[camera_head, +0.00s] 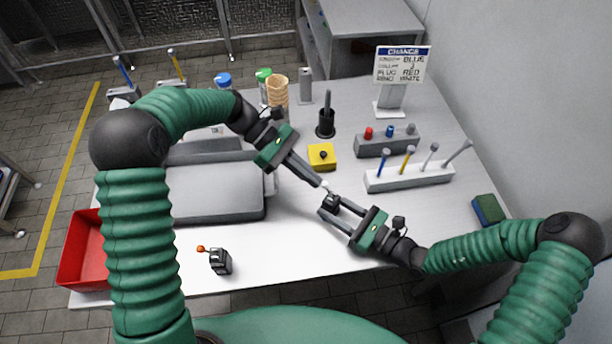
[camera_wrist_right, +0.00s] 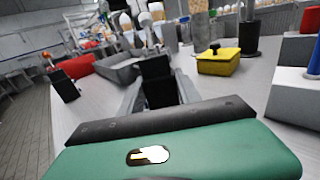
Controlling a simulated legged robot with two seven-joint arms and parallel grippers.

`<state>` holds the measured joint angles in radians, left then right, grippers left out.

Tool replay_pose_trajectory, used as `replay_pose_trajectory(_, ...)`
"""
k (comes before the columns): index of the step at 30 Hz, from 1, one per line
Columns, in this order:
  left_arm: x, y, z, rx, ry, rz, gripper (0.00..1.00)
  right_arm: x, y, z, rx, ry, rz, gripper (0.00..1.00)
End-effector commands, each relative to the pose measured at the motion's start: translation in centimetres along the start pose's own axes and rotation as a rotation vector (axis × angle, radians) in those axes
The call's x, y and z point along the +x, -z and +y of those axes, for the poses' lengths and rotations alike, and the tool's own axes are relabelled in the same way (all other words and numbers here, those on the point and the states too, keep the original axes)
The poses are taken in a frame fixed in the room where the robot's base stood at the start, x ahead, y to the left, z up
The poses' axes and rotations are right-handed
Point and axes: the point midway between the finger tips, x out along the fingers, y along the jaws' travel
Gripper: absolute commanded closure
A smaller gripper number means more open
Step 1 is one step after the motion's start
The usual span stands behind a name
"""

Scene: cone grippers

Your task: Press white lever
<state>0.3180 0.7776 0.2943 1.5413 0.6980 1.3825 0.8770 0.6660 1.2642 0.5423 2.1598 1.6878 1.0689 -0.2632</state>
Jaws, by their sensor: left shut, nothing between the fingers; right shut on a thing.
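A small black lever box (camera_head: 332,201) with a white-tipped lever (camera_head: 325,185) is near the middle front of the white table. My right gripper (camera_head: 333,209) is shut on the black box, one finger on each side. The box also shows between the fingers in the right wrist view (camera_wrist_right: 157,82). My left gripper (camera_head: 318,182) is shut and empty, pointing down and right. Its tips are right at the white lever end; I cannot tell whether they touch it. A second black lever box (camera_head: 220,261) with an orange knob stands at the front left.
A yellow box (camera_head: 322,157) with a black knob sits behind the grippers. A white rack of coloured pegs (camera_head: 410,178) and a grey block with coloured knobs (camera_head: 387,146) are to the right. A grey machine (camera_head: 215,195) and red bin (camera_head: 85,250) are left. The front middle is clear.

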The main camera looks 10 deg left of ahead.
Motion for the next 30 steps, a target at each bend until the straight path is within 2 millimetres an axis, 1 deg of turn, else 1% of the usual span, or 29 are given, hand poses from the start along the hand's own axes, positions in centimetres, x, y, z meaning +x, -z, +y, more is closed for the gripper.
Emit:
replay_pose_trajectory(20,0.1,0.0,0.0,0.000,0.001,-0.001,1.00,0.0,0.0,0.0,0.000,-0.001,-0.001,1.00)
replay_pose_trajectory(30,-0.7,-1.1,-0.1,0.000,0.000,-0.001,1.00,0.0,0.0,0.0,0.000,-0.001,-0.001,1.00)
